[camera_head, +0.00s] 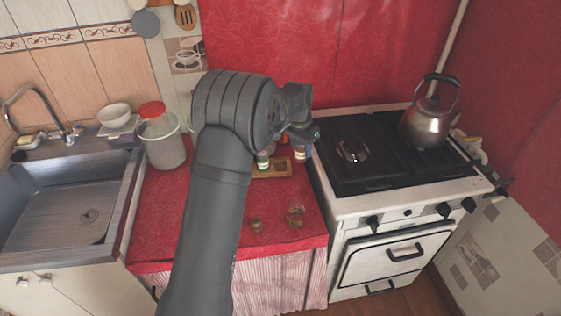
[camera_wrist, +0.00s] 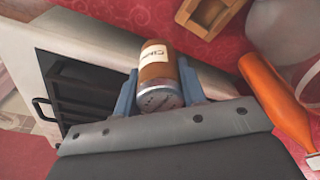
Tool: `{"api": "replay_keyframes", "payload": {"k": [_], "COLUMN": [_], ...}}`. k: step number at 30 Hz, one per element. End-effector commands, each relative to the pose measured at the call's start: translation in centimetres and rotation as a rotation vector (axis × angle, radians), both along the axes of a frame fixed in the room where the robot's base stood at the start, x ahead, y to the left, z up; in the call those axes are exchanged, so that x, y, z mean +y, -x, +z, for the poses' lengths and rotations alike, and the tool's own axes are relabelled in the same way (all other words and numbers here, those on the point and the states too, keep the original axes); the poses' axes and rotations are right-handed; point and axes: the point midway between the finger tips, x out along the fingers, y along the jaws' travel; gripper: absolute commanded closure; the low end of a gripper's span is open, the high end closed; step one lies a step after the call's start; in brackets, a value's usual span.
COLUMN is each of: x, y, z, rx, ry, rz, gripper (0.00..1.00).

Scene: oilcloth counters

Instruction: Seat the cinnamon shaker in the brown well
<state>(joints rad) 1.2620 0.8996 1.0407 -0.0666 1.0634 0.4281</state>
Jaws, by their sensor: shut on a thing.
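The cinnamon shaker (camera_wrist: 157,68) has an orange-brown body, a white label with partly readable dark lettering and a grey lid. My gripper (camera_wrist: 158,88) is shut on it, one blue finger on each side, with the lid end nearest the wrist. In the head view, my gripper (camera_head: 303,134) is by the stove's left edge, partly hidden by my arm. A small white-labelled bottle (camera_head: 299,154) shows just below it; I cannot tell whether it is the held shaker. A wooden tray (camera_head: 271,175) lies on the red counter; its brown well shows in the wrist view (camera_wrist: 208,14), apart from the shaker.
A green-and-white bottle (camera_head: 262,161) stands at the tray. Two small jars (camera_head: 256,225) (camera_head: 295,214) stand towards the counter's front. The stove (camera_head: 400,160) with a kettle (camera_head: 428,124) is on the right.

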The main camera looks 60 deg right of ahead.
Motion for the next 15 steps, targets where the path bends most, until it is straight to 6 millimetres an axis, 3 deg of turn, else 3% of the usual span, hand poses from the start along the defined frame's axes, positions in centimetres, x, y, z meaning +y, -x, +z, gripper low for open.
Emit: {"api": "replay_keyframes", "payload": {"k": [3,9,15], "x": [-0.3,-0.7,-1.0], "y": [-3.0,-7.1,-8.8], "z": [-1.9,-4.3,-5.3], "rx": [0.001,0.000,0.000], "ry": [-0.001,-0.001,0.001], "rz": [0.005,0.003,0.001], "gripper": [0.86,0.86,0.86]}}
